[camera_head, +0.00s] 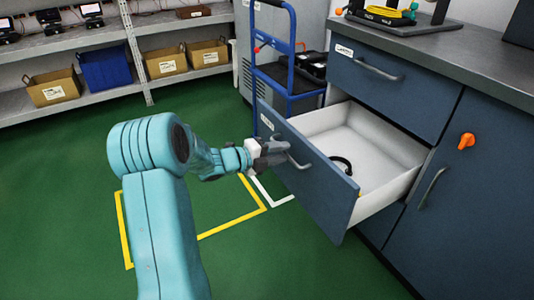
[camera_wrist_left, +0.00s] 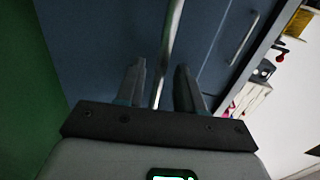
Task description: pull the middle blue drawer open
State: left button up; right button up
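The middle blue drawer (camera_head: 305,180) is pulled well out of the cabinet, and its white inside (camera_head: 385,150) shows. A dark curved object (camera_head: 343,164) lies in it. My left gripper (camera_head: 276,152) is at the drawer front, by its metal handle (camera_head: 298,160). In the left wrist view the handle bar (camera_wrist_left: 170,40) runs between the two fingers of my left gripper (camera_wrist_left: 160,85). Gaps show on both sides of the bar, so the fingers are apart and not clamped on it. My right gripper is not in view.
A shut blue drawer (camera_head: 385,80) is above the open one. A cabinet door (camera_head: 470,200) with an orange latch (camera_head: 466,141) is at the right. A blue trolley (camera_head: 285,75) stands behind the drawer. Green floor (camera_head: 270,260) in front is clear, with yellow tape.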

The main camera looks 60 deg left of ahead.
pick_arm(q)
jog(key=p+v, duration=0.4)
jog(key=v, duration=1.2)
jog(key=shift+a, duration=0.1)
